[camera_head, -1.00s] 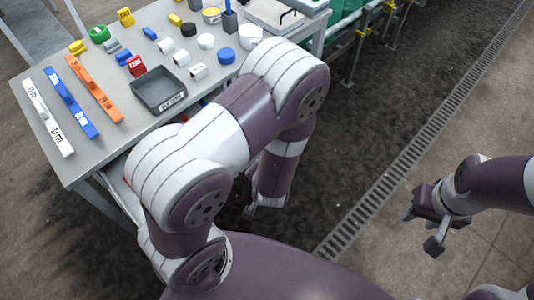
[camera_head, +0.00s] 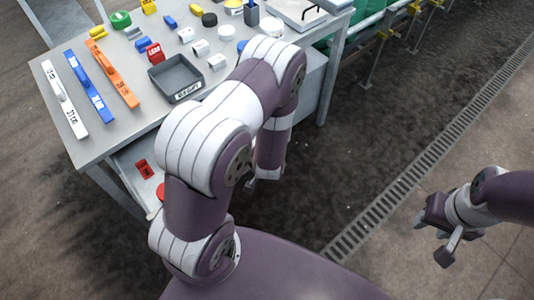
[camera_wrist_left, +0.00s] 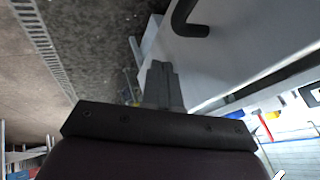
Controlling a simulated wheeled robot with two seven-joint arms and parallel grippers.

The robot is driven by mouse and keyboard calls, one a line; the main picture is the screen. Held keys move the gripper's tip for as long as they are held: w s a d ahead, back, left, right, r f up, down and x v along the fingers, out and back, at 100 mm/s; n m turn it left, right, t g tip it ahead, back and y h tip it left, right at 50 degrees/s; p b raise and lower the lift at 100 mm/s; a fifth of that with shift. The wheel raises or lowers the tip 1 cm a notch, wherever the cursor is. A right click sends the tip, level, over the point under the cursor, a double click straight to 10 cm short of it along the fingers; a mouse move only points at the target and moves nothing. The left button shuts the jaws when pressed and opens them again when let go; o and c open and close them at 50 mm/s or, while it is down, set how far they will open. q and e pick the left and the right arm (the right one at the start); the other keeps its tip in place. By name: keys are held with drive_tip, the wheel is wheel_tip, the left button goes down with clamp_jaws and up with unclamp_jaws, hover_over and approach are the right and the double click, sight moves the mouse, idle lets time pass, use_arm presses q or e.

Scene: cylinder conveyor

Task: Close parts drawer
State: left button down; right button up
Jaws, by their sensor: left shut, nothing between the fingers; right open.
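In the left wrist view, a pale flat panel (camera_wrist_left: 225,55), which looks like a drawer front, carries a dark curved handle (camera_wrist_left: 190,20). My left gripper (camera_wrist_left: 160,75) is shut and empty, with its fingertips below the handle in the picture and apart from it. In the head view, the left gripper (camera_head: 252,183) shows only in part beside the table, below my forearm. My left arm hides much of the table's front. A light surface (camera_head: 128,156) with red parts (camera_head: 144,169) shows under the tabletop; I cannot tell whether it is a drawer or shelf. My right gripper (camera_head: 432,238) is open and empty, far right.
The grey worktable (camera_head: 95,150) holds white, blue and orange bars, a dark tray (camera_head: 175,80) and several small parts. Green bins (camera_head: 375,25) and a pipe frame stand at the back right. The dark floor beside the table is clear, with a drain grate (camera_head: 400,190).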

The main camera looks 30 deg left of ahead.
use_arm(q)
drive_tip(key=shift+a, duration=0.1)
drive_tip(key=w+a+b, duration=0.1)
drive_tip(key=w+a, duration=0.1)
drive_tip(key=a, duration=0.4)
drive_tip(key=w+a+b, duration=0.1)
drive_tip(key=w+a, duration=0.2)
drive_tip(key=a, duration=0.4)
drive_tip(key=w+a, duration=0.3)
drive_tip(key=a, duration=0.4)
drive_tip(key=shift+w+b, duration=0.15)
drive_tip(key=shift+b, duration=0.25)
